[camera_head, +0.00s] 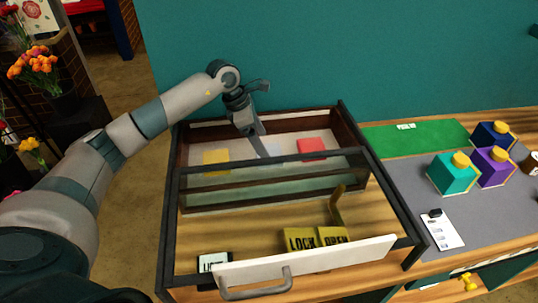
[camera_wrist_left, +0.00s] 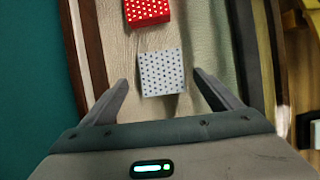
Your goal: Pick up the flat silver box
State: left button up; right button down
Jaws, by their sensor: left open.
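The flat silver box (camera_wrist_left: 162,68) is light grey with dark dots and lies on the pale floor of a wooden case. In the head view it is mostly hidden behind my left gripper (camera_head: 266,153), with a pale bit (camera_head: 277,146) showing. My left gripper (camera_wrist_left: 160,92) is open and points down into the case. In the left wrist view the box appears between and slightly ahead of the two fingertips, with a gap on each side. I cannot tell whether the fingers touch the floor. My right gripper is not in view.
A red box (camera_head: 312,146) and a yellow box (camera_head: 216,157) flank the silver one. The wooden case (camera_head: 351,128) has walls and a glass pane close around my gripper. A drawer front (camera_head: 330,260) with a handle is nearer. Teal, purple and blue boxes stand right.

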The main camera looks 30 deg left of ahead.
pick_arm(q)
jog(key=shift+w+d+f+p, duration=0.1)
jog(key=shift+d+f+p, duration=0.25)
jog(key=shift+f+p, duration=0.3)
jog(key=p+x, duration=0.1)
jog(key=x, duration=0.1)
jog(key=shift+d+f+p, duration=0.15)
jog(key=shift+f+p, duration=0.15)
jog(key=shift+w+f, duration=0.15)
jog(key=shift+f, duration=0.2)
jog(key=shift+c, duration=0.6)
jog(key=c, duration=1.1)
jog(key=shift+r, duration=0.1)
